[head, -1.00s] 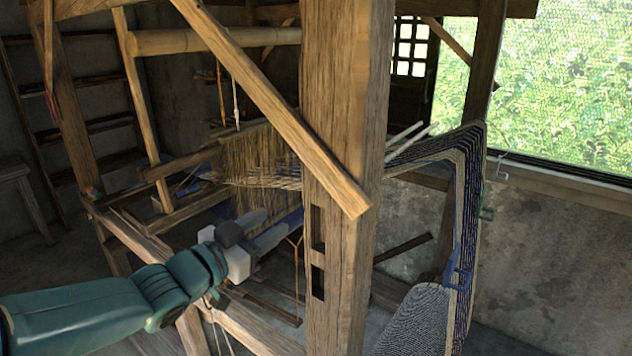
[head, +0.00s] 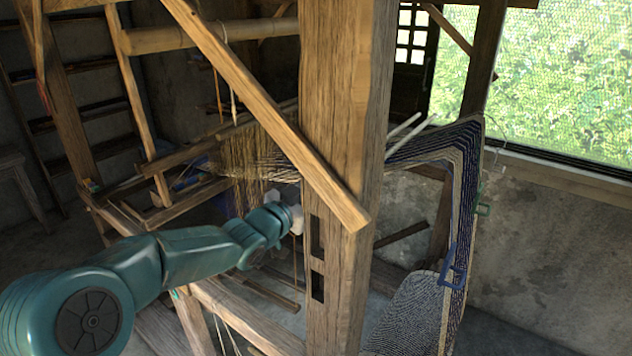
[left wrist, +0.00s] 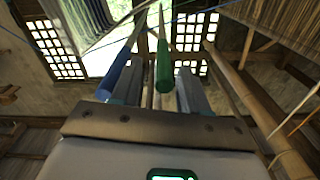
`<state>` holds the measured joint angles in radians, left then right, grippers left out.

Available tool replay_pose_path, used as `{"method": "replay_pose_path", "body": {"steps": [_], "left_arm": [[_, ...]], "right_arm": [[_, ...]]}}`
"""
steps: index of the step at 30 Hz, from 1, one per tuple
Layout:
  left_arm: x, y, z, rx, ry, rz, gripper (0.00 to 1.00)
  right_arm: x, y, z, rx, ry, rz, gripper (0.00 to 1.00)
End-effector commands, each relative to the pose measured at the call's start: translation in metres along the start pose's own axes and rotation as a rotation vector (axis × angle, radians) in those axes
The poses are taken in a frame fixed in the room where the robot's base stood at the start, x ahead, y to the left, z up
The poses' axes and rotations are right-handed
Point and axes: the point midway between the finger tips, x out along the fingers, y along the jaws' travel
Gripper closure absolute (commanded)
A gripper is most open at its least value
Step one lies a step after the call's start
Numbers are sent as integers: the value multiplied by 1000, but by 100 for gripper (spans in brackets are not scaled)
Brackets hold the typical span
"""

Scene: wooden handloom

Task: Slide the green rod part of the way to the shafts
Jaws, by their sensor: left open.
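In the left wrist view, the green rod (left wrist: 163,66) has a thick green end and stands between the two fingers of my left gripper (left wrist: 156,82). The fingers are apart, with visible room on the rod's left; I cannot tell whether either touches it. A blue-ended rod (left wrist: 117,78) is beside it, overlapping the left finger. In the head view, my left gripper is at the wooden post, its fingertips hidden behind it. Pale rod ends (head: 404,128) stick out right of the post by the warp (head: 440,140). The shafts (head: 255,150) show left of the post. My right gripper is not in view.
The thick upright post (head: 345,100) and a diagonal brace (head: 265,115) block much of the loom. Blue (head: 452,265) and green (head: 482,205) clips hang on the warp's right edge. In the left wrist view, a bamboo pole (left wrist: 245,100) runs along the right.

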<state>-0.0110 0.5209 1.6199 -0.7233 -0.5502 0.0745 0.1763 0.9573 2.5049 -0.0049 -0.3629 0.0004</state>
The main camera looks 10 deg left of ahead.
Motion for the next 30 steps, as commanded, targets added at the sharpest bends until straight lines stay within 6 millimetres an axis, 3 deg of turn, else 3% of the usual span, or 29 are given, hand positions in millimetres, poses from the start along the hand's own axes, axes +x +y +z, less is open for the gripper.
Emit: {"method": "replay_pose_path", "body": {"steps": [4,12,16,17,30], "left_arm": [[11,-1,0,0,0,-1,56],[12,-2,1,0,0,-1,56],[12,-2,1,0,0,-1,98],[12,-2,1,0,0,-1,100],[12,-3,9,0,-1,0,100]], "right_arm": [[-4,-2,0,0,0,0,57],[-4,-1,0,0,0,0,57],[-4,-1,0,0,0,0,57],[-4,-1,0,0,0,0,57],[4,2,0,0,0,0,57]]}}
